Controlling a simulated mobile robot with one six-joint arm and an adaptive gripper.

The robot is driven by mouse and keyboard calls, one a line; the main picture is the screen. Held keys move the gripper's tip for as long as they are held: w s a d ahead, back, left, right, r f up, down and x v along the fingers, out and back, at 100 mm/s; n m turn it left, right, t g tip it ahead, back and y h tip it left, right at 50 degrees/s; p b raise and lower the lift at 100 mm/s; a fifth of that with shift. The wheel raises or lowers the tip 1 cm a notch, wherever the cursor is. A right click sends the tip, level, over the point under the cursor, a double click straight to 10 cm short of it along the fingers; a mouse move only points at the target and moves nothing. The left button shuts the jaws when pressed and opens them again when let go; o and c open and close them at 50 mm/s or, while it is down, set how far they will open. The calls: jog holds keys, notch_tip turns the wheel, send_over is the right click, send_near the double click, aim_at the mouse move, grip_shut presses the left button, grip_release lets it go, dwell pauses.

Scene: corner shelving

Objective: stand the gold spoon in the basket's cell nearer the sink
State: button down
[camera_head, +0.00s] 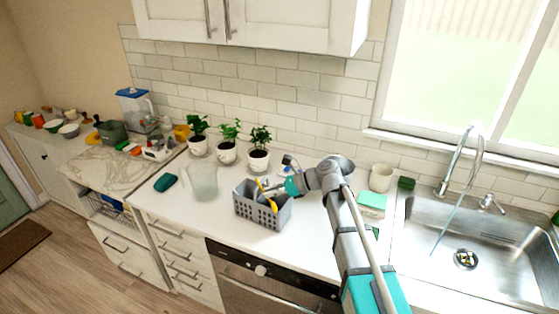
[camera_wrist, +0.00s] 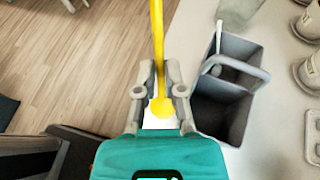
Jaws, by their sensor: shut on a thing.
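The gold spoon (camera_wrist: 158,45) is held between the fingers of my gripper (camera_wrist: 160,92). Its long thin part points away to the top of the wrist view, and a rounded end shows near the fingers. In the head view the spoon (camera_head: 261,186) overlaps the grey basket (camera_head: 262,215), with my gripper (camera_head: 283,188) at its right. In the wrist view the basket (camera_wrist: 238,48) lies right of the spoon, which appears outside its walls. The lower cell, nearer the sink (camera_head: 480,235), looks empty; the upper cell holds a pale utensil (camera_wrist: 217,45).
A glass vase (camera_head: 202,180) stands left of the basket, and potted plants (camera_head: 258,158) stand behind it. A cream mug (camera_head: 381,177) and a green-and-white box (camera_head: 372,203) are right of my arm. The counter's front edge is close to the basket.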

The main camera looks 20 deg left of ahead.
jog(key=w+r+m+t+y, duration=0.4)
jog(key=w+r+t+y, duration=0.1)
jog(key=w, duration=0.3)
jog(key=shift+w+d+r, duration=0.15)
jog(key=shift+d+r, duration=0.1)
jog(key=shift+r, duration=0.6)
jog(key=shift+f+b, duration=0.2)
jog(key=shift+b, duration=0.2)
notch_tip(320, 180, down, 14)
jog(key=b, duration=1.4)
jog(key=shift+f, duration=0.25)
jog(key=shift+b, duration=0.3)
jog(key=c, duration=0.7)
grip_release()
jog(key=shift+o, duration=0.2)
